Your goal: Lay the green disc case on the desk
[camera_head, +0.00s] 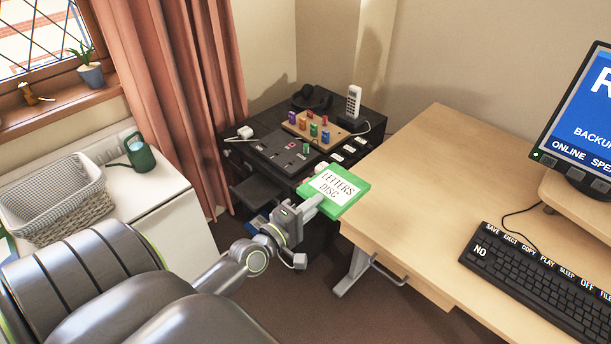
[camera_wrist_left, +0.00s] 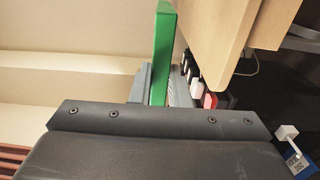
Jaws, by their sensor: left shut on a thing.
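The green disc case (camera_head: 350,198) has a white label reading "LETTERS DISC". My left gripper (camera_head: 313,203) is shut on its near left edge. The case is held in the air, label side up, just left of the desk's (camera_head: 426,158) left edge. In the left wrist view the case (camera_wrist_left: 164,55) shows edge-on as a green strip, beside the pale wooden desk (camera_wrist_left: 214,30). The fingertips are partly hidden by the case and the wrist body. My right gripper is in neither view.
A black keyboard (camera_head: 535,283) and a monitor (camera_head: 585,115) take up the desk's right side; its left part is bare. A dark cabinet (camera_head: 262,160) with a peg board (camera_head: 318,130) and a phone (camera_head: 353,102) stands behind the case. A wicker basket (camera_head: 62,226) is at left.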

